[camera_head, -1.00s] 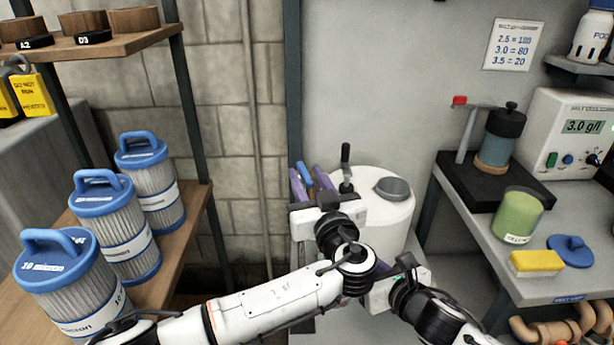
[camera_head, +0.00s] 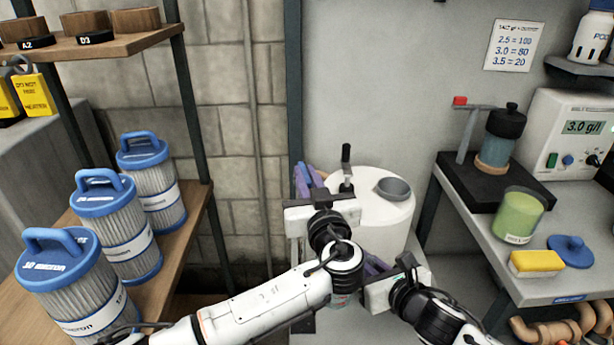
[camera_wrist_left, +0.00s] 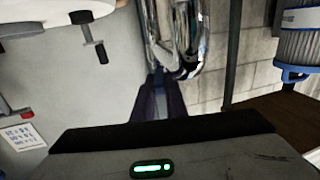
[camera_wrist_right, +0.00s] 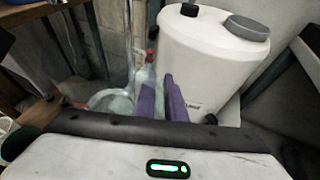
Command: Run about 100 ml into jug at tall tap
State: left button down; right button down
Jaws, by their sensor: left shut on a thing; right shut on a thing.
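My left gripper (camera_head: 307,176) is at the left of the white drum in the head view, its purple fingers close together. In the left wrist view its fingers reach up to the bright, curved chrome tall tap (camera_wrist_left: 180,45). They are shut on what seems to be the tap's lever, mostly hidden by the fingers. My right gripper (camera_head: 376,265) is lower, in front of the drum. In the right wrist view its purple fingers (camera_wrist_right: 165,100) are beside the clear jug (camera_wrist_right: 110,98) and seem shut on it. Its contents and the tap's outlet cannot be made out.
The white drum (camera_head: 385,225) with a grey cap and black handle stands close behind both grippers. Blue-topped filter cartridges (camera_head: 115,225) stand on the left shelf. The right bench (camera_head: 470,225) holds a green pot (camera_head: 518,215), a yellow sponge (camera_head: 537,262) and a meter (camera_head: 570,130).

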pick_arm(q)
jog(key=shift+s+a+f+m+h, duration=0.15)
jog(key=shift+m+h, duration=0.1)
jog(key=shift+h, duration=0.2)
jog(key=shift+a+f+m+h, duration=0.15)
jog(key=shift+m+h, duration=0.1)
jog(key=shift+h, duration=0.2)
jog(key=shift+a+r+m+h, duration=0.2)
jog(key=shift+m+h, duration=0.5)
jog(key=shift+h, duration=0.3)
jog(key=c, duration=1.8)
grip_release()
jog(key=shift+a, duration=0.1)
jog(key=shift+o, duration=0.2)
jog(key=s, duration=1.2)
jog(key=shift+a, duration=0.1)
